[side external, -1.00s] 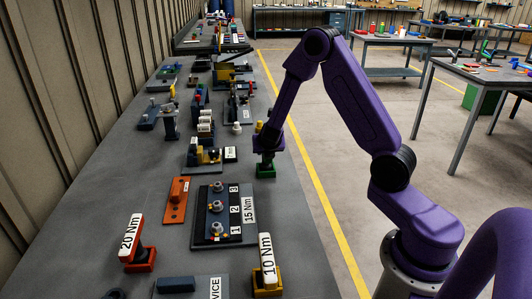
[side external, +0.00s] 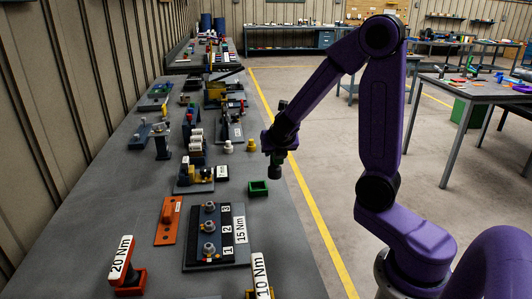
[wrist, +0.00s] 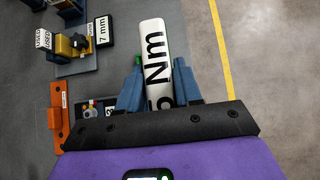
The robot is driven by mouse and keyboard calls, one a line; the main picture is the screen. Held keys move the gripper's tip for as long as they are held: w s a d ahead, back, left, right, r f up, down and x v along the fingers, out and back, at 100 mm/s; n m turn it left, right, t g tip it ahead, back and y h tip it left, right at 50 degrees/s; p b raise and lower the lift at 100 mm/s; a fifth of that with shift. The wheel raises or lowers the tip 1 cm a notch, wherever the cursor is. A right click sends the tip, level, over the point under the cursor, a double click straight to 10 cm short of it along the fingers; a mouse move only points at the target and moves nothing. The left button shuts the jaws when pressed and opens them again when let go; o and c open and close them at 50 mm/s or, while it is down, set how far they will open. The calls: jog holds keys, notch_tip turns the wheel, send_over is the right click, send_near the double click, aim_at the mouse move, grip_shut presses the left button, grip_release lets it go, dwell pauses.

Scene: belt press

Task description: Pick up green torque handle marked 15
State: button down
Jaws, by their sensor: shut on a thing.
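A handle with a white label (wrist: 155,55) reading "5 Nm", its first part hidden, is between the two blue fingers of my gripper (wrist: 158,72) in the wrist view. A sliver of green shows beside it. In the side view my gripper (side external: 277,146) is shut on it, raised over the right edge of the bench, and a dark end hangs down below. The green square holder (side external: 258,188) stands empty on the bench, below and left of my gripper.
Left of the holder is a small block with a "7 mm" card (side external: 222,171). Nearer are an orange plate (side external: 169,222), a dark "15 Nm" plate (side external: 228,250) with three numbered bolts, and the 20 Nm (side external: 122,257) and 10 Nm (side external: 261,272) handles. The aisle to the right is clear.

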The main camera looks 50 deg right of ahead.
jog(key=shift+s+a+r, duration=0.25)
jog(key=shift+s+r, duration=0.1)
jog(key=shift+s, duration=0.4)
jog(key=shift+s+a+r, duration=0.2)
jog(key=shift+s+r, duration=0.2)
jog(key=shift+s, duration=0.4)
jog(key=shift+s+a+r, duration=0.25)
jog(key=shift+s+r, duration=0.1)
jog(key=shift+s, duration=0.4)
